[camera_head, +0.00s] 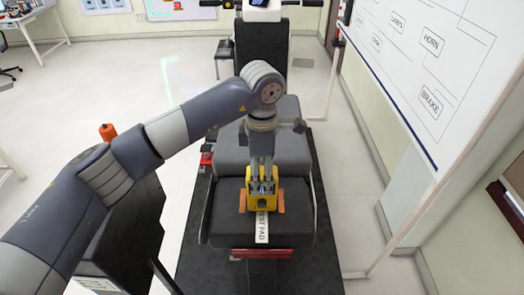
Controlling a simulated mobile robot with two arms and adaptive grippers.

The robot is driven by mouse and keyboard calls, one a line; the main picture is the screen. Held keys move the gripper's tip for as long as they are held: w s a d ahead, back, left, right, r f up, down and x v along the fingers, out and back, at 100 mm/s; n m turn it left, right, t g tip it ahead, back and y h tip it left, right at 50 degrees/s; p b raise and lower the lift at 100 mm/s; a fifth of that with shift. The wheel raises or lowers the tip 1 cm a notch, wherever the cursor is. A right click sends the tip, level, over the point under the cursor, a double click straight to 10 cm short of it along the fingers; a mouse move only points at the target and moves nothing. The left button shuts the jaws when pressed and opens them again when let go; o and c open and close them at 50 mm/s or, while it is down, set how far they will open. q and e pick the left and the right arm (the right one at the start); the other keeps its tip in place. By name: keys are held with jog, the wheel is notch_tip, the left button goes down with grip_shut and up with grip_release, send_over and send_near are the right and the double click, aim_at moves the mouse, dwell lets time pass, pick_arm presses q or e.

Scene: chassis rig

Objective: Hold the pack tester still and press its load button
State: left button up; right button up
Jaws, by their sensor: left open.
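The pack tester (263,202) is a small yellow box on the dark seat-like surface of the rig. Orange pieces show at its left and right sides. A white strip lettered "TEST PAD" (262,229) lies in front of it. My left gripper (262,186) points down over the tester, with its open fingers at the tester's top. I cannot tell whether the fingers touch it. The load button is not clear, as the gripper covers the tester's upper part. My right gripper is not in view.
The tester's dark grey seat (225,226) has free room on both sides. A whiteboard (440,60) with labels such as "HORN" and "BRAKE" stands at the right. An orange object (108,132) stands on a black unit at the left.

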aim_at(262, 203)
pick_arm(q)
notch_tip(262, 203, down, 3)
jog(key=shift+r+p, duration=0.1)
jog(key=shift+p, duration=0.3)
jog(key=c, duration=0.4)
jog(key=shift+s, duration=0.1)
jog(key=c, duration=0.9)
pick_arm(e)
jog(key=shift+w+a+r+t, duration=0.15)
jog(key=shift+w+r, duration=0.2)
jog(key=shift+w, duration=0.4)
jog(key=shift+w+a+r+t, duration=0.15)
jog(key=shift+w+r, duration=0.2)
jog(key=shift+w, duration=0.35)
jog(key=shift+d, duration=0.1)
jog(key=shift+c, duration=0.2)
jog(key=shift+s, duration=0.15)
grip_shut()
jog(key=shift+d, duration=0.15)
